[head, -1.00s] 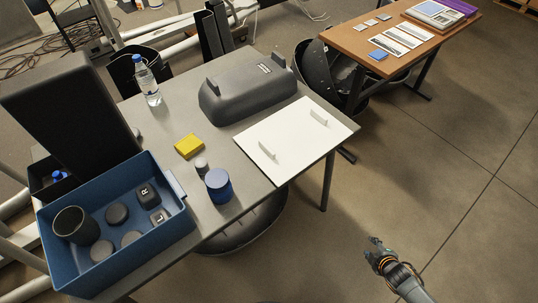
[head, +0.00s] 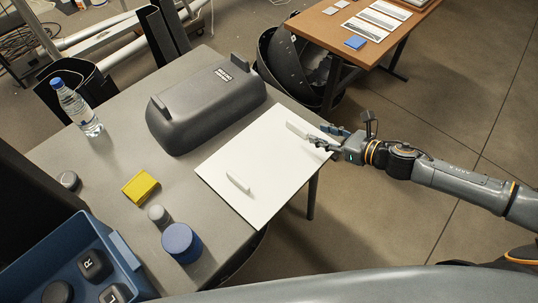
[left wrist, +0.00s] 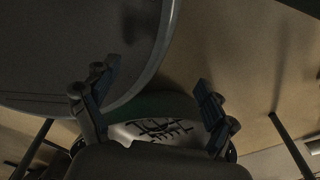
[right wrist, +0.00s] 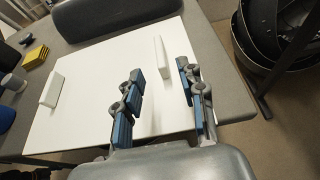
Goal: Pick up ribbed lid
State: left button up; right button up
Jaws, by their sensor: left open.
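Which thing is the ribbed lid I cannot tell for sure. Round candidates are a blue cylinder (head: 182,241), a small grey cylinder (head: 158,215), a dark round piece (head: 68,180) on the table, and a dark disc (head: 57,292) in the blue bin. My right gripper (head: 328,141) is at the white panel's right edge, by its right upright handle (head: 298,129). In the right wrist view the right gripper (right wrist: 158,72) is open and empty, with that handle (right wrist: 163,55) just ahead of its fingertips. My left gripper (left wrist: 155,90) is open and empty in its wrist view, beneath a dark round-edged surface.
The white panel (head: 262,150) lies at the grey table's right edge, with a second handle (head: 238,182). A dark grey shell (head: 205,108), yellow block (head: 140,187), bottle (head: 77,108) and blue bin (head: 125,255) share the table. A wooden table (head: 330,24) stands beyond.

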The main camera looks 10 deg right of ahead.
aim_at(301, 128)
jog(key=x, duration=0.4)
jog(key=shift+w+a, duration=0.15)
jog(key=shift+w, duration=0.05)
jog(key=shift+w+a+f, duration=0.15)
jog(key=p+x, duration=0.1)
jog(key=x, duration=0.3)
jog(key=shift+w+a+f, duration=0.2)
jog(key=shift+f, duration=0.1)
pick_arm(q)
jog(key=shift+w+d+r, duration=0.2)
jog(key=shift+w+r, duration=0.45)
jog(key=shift+w, duration=0.2)
pick_arm(e)
grip_shut()
